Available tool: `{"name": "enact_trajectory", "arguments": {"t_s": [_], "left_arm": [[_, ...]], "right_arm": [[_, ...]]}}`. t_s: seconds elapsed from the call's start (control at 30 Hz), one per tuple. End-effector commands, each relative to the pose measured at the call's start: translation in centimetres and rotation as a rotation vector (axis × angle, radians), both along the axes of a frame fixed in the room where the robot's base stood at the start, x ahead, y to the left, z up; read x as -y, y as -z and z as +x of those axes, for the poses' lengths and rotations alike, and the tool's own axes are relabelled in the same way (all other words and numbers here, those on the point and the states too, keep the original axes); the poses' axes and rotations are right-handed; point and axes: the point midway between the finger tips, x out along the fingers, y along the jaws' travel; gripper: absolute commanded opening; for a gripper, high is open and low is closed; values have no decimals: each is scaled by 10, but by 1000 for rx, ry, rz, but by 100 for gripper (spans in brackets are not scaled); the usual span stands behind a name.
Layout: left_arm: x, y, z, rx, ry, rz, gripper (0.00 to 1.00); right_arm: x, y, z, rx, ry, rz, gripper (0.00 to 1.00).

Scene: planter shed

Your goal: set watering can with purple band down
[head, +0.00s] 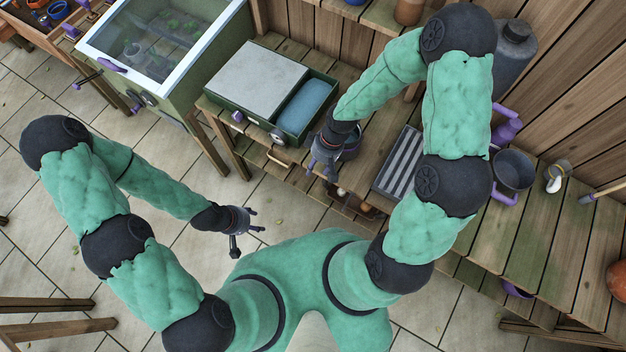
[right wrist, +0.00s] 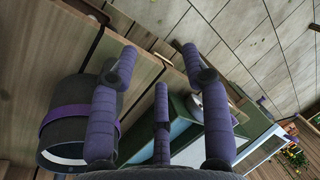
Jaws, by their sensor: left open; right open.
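The dark grey watering can with a purple band (right wrist: 70,138) stands on the wooden bench, at the left of the right wrist view. In the head view only part of it shows (head: 352,150), beside and partly behind my right gripper. My right gripper (head: 324,172) is open, its fingers spread with nothing between them. Its fingers (right wrist: 160,95) overlap the can's edge in the right wrist view; I cannot tell whether they touch it. My left gripper (head: 250,232) is open and empty over the paved floor, away from the bench.
A green box (head: 262,80) with a grey top and a blue-filled open drawer (head: 305,106) stands left of the can. A striped tray (head: 400,160) lies to its right. Farther right are a dark pot (head: 513,170) and a small cup (head: 557,172). The right bench has bare room.

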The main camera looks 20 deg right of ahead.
Motion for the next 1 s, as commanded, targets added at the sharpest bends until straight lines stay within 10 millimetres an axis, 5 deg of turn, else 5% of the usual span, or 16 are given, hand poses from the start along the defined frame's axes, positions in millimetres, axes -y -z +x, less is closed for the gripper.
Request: {"name": "enact_trajectory", "arguments": {"t_s": [0.2,0.43,1.0], "left_arm": [[0,0,0,0,0,0,53],[0,0,0,0,0,0,53],[0,0,0,0,0,0,53]], "right_arm": [[-33,49,-36,-66,254,73,47],[-47,82,-70,-112,490,80,47],[-49,94,-85,-124,590,67,47]]}}
